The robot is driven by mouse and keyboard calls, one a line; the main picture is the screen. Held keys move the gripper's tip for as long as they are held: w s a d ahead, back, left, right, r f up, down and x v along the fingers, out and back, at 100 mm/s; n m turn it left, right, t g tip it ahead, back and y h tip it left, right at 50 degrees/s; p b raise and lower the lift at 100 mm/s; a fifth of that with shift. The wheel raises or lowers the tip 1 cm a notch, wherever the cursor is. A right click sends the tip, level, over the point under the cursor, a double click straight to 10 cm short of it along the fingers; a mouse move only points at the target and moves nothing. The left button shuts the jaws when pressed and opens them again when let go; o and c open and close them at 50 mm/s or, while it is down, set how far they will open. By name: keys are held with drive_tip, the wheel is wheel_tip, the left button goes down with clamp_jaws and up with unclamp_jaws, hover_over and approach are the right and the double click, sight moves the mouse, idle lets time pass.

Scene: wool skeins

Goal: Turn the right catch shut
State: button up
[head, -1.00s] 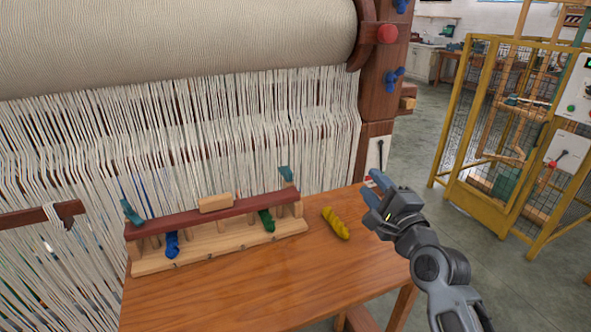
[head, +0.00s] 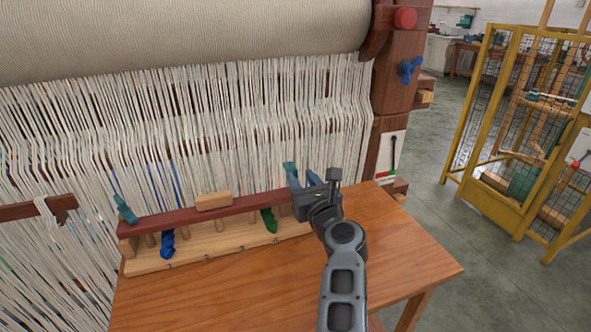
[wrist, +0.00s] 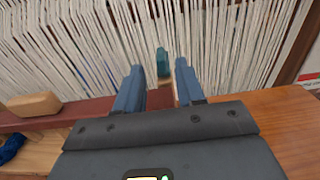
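The right catch (head: 289,170) is a small teal piece standing up at the right end of the dark red bar (head: 165,221) of a wooden rack. My gripper (head: 301,178) is at that end of the bar, its blue fingers close to the catch. In the wrist view the fingers are apart and empty, and the catch (wrist: 163,62) shows upright in the gap, apparently just beyond the tips. I cannot tell whether they touch it. The left catch (head: 124,209), also teal, stands tilted at the bar's other end. My gripper hides the rack's right end.
A blue skein (head: 168,244) and a green skein (head: 269,221) hang at the rack's front. A light wooden block (head: 214,201) sits on the bar. White loom threads (head: 230,130) rise close behind. The table (head: 250,290) is clear in front.

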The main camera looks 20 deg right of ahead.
sight(296, 171)
drive_tip(key=shift+w, duration=2.55)
drive_tip(key=shift+c, duration=0.3)
clamp_jaws()
